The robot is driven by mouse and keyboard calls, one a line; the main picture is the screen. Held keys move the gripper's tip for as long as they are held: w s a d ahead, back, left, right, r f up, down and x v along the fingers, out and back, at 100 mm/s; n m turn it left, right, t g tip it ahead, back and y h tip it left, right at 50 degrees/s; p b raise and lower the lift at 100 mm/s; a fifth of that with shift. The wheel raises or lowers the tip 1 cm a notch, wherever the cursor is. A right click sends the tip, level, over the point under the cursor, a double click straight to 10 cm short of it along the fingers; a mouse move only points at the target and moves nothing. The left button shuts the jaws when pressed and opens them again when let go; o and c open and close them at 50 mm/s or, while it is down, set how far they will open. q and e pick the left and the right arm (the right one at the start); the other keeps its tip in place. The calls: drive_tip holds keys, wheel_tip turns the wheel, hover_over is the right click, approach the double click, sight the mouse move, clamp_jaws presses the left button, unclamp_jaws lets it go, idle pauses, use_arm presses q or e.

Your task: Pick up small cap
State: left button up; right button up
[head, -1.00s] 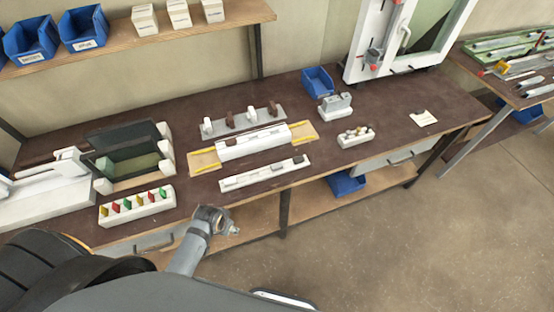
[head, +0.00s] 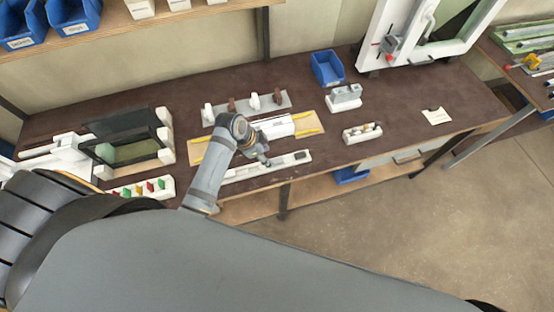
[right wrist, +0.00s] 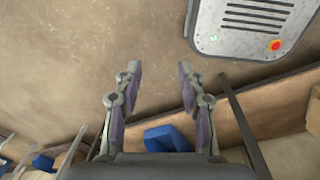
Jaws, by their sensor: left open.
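I cannot tell for sure which thing is the small cap. A small dark piece (head: 300,155) sits at the right end of the long white rail (head: 240,172) at the bench's front edge. A small white block (head: 357,135) with several little pieces on top stands further right. My left gripper (head: 264,160) is open, pointing down over the white rail, its fingers small and partly hidden by the wrist; I see nothing held. My right gripper (right wrist: 157,84) is open and empty, above the floor, in the right wrist view.
A clamp strip (head: 270,104) with upright white and brown pieces stands behind a white profile on a wooden board (head: 307,122). A blue bin (head: 327,68), a grey-topped white block (head: 345,100) and a window frame (head: 375,30) stand behind. The bench's right part (head: 450,95) is mostly clear.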

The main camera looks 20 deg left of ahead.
sight(277, 160)
use_arm(q)
drive_tip(key=shift+w+d+f, duration=0.3)
drive_tip(key=shift+w+f, duration=0.3)
drive_tip(key=shift+f, duration=0.2)
drive_tip(key=shift+p+x, duration=0.85)
drive_tip(key=shift+x, duration=0.15)
drive_tip(key=x, duration=0.3)
drive_tip(key=shift+w+d, duration=0.15)
drive_tip(key=c, duration=0.8)
use_arm(e)
drive_tip(key=w+r, duration=0.1)
drive_tip(key=w, duration=0.1)
drive_tip(key=w+r, duration=0.1)
drive_tip(key=shift+w+a+r, duration=0.1)
drive_tip(key=shift+w+r, duration=0.1)
drive_tip(key=shift+w, duration=0.2)
